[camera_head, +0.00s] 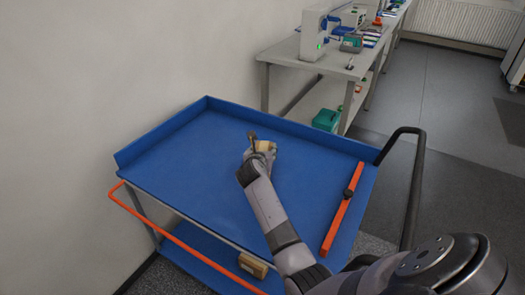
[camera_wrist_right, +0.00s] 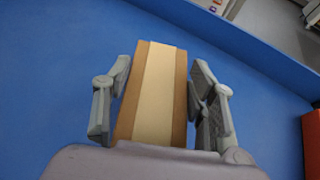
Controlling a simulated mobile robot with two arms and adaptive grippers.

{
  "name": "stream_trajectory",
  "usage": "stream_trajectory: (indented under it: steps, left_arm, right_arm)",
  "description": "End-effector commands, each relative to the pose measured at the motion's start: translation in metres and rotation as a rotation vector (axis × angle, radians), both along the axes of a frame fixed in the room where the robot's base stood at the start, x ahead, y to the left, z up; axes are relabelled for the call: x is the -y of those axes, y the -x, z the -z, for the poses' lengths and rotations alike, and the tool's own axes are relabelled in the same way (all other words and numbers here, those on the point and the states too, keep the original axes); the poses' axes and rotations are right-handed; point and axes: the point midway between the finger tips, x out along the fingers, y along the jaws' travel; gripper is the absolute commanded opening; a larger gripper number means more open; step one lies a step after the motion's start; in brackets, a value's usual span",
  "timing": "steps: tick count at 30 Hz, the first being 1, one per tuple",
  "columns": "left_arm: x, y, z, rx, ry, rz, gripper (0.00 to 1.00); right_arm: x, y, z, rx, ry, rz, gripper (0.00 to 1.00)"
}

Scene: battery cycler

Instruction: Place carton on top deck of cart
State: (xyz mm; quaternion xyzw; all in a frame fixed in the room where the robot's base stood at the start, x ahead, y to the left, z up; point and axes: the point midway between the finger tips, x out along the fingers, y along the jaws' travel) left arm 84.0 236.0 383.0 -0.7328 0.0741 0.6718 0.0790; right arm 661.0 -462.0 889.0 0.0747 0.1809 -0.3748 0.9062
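The cart's blue top deck (camera_head: 205,150) fills the middle of the head view. A small brown carton with a pale tape strip (camera_head: 266,146) is on this deck, partly hidden by my right gripper (camera_head: 262,143). In the right wrist view the carton (camera_wrist_right: 158,95) lies lengthwise between the fingers of my right gripper (camera_wrist_right: 162,85). The fingers are spread, with narrow blue gaps showing beside the carton. The carton looks to rest on the deck, though its underside is hidden. My left gripper is out of view.
An orange bar (camera_head: 342,212) lies along the deck's right side, near the black handle (camera_head: 414,190). Another brown carton (camera_head: 253,265) is on the lower shelf. An orange rail (camera_head: 185,245) runs along the near left edge. A bench (camera_head: 290,52) with instruments stands behind. The deck's left half is clear.

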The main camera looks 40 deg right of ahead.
Motion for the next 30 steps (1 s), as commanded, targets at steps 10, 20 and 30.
stream_trajectory:
  steps: [10, 20, 30]
  left_arm:
    - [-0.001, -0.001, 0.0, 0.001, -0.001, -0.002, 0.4]
    - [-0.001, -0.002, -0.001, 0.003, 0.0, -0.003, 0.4]
    - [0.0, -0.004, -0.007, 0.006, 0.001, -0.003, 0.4]
  right_arm:
    - [0.0, 0.0, 0.0, -0.001, 0.001, 0.001, 0.71]
    - [-0.003, 0.003, -0.003, -0.002, 0.002, 0.0, 0.71]
    - [-0.041, 0.041, -0.025, 0.001, -0.001, -0.001, 0.71]
